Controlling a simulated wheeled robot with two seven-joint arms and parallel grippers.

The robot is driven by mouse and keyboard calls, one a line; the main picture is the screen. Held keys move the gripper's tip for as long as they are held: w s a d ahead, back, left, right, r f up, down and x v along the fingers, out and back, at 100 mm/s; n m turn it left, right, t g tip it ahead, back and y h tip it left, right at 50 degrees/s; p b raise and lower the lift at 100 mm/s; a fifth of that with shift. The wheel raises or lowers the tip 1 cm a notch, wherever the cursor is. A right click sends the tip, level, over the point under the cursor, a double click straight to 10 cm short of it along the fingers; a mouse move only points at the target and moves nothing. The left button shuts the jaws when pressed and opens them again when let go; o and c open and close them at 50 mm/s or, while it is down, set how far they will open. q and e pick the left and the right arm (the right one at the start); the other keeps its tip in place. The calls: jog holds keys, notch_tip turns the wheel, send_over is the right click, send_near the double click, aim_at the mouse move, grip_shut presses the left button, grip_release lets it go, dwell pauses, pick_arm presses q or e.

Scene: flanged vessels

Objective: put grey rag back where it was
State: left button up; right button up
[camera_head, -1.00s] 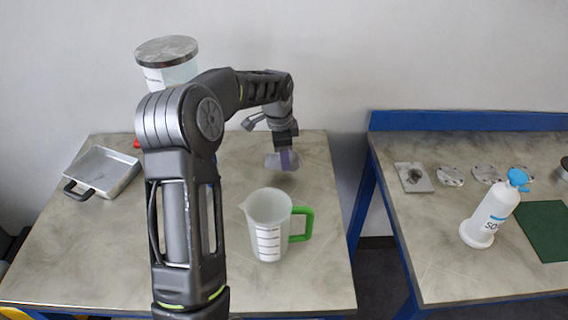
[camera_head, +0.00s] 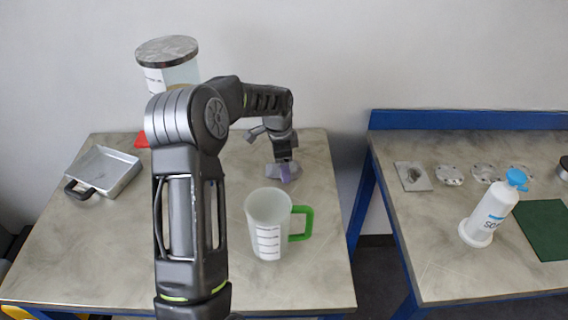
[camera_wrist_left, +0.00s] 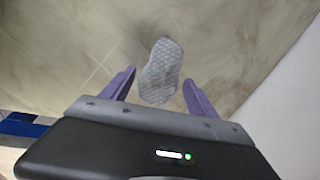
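The grey rag (camera_wrist_left: 160,72), with a quilted pattern, shows in the left wrist view between the purple fingers of my left gripper (camera_wrist_left: 158,90). In the head view the rag (camera_head: 272,171) is low at the back right of the left table, partly hidden by my left gripper (camera_head: 285,174). The rag appears to lie on the tabletop. My right gripper is not in view.
A measuring jug (camera_head: 268,225) with a green handle stands in front of the rag. A metal pan (camera_head: 105,172) is at the left, a lidded jar (camera_head: 168,62) behind my arm. A white bottle (camera_head: 490,212), metal flanges (camera_head: 450,175) and a green mat (camera_head: 545,230) are on the right table.

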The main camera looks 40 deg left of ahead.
pick_arm(q)
jog(key=shift+r, duration=0.35)
notch_tip(320, 180, up, 11)
jog(key=s+b, duration=0.1)
jog(key=s, duration=0.1)
jog(key=shift+d+r, duration=0.15)
jog(key=shift+r, duration=0.05)
dwell(0.8)
